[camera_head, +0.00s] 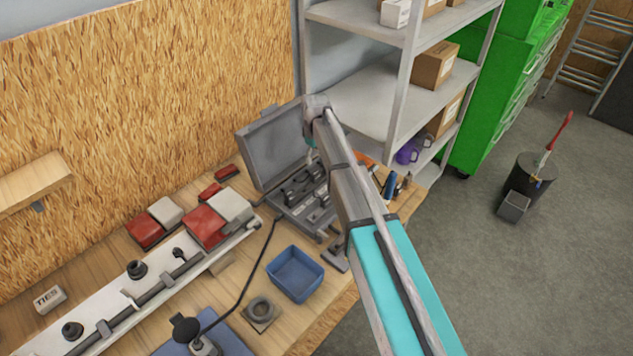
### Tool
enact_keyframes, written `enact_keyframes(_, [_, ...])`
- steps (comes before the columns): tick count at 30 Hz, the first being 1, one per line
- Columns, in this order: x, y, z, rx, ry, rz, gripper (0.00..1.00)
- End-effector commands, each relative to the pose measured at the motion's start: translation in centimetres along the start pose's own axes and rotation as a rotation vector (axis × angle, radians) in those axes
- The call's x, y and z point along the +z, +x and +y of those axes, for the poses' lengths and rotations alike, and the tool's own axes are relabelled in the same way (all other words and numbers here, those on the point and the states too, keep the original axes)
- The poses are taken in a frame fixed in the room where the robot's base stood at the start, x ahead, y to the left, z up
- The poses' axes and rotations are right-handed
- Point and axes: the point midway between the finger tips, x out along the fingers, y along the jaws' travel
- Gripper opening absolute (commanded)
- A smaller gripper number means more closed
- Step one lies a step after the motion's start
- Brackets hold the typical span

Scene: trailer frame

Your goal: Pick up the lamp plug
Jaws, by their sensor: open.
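No part is clearly recognisable as the lamp plug. A black cable (248,283) runs from near the open grey case down to a dark round piece (185,328) with a grey body beside it, on a blue mat at the bottom. This may be the plug; I cannot tell for sure. My arm reaches in from the lower right, and its wrist bends down above the case. My gripper (311,157) shows only small beside the wrist, over the case; it is open and looks empty. Its fingers are partly hidden and blend with the case.
The grey case (273,150) stands open on the wooden bench. A blue bin (295,273), red-and-grey blocks (207,225) and a long pale rail (115,318) with dark fittings lie around. Shelves (375,100) stand behind right.

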Motion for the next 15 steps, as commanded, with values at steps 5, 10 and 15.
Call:
enact_keyframes(5, [0.0,1.8,0.0,0.0,0.0,0.0,0.69])
enact_keyframes(10, [0.0,3.1,0.1,0.0,0.001,0.0,0.69])
enact_keyframes(15, [0.0,4.3,0.1,0.0,0.001,0.0,0.69])
